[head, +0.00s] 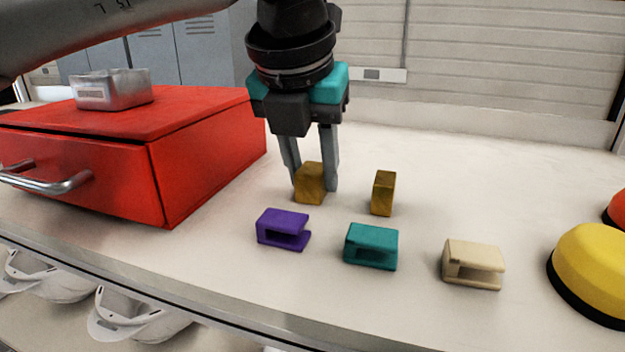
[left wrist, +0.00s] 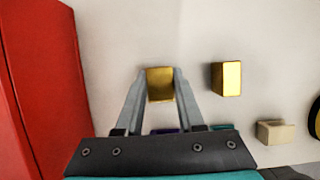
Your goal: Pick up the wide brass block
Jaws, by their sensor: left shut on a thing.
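The wide brass block (head: 309,184) is on the white table, between the fingers of my left gripper (head: 312,186). The gripper points down and is shut on the block, one finger on each side. The left wrist view shows the same wide block (left wrist: 160,85) between the fingertips (left wrist: 161,84). I cannot tell whether the block is clear of the table. A narrower brass block (head: 383,193) stands apart to the right, and it also shows in the left wrist view (left wrist: 226,78). My right gripper is not in view.
A red drawer box (head: 205,150) with a metal tin (head: 112,90) on top stands left. Purple (head: 282,229), teal (head: 371,246) and cream (head: 473,264) slotted pieces lie in front. A yellow dome (head: 592,270) is at right. The table behind is clear.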

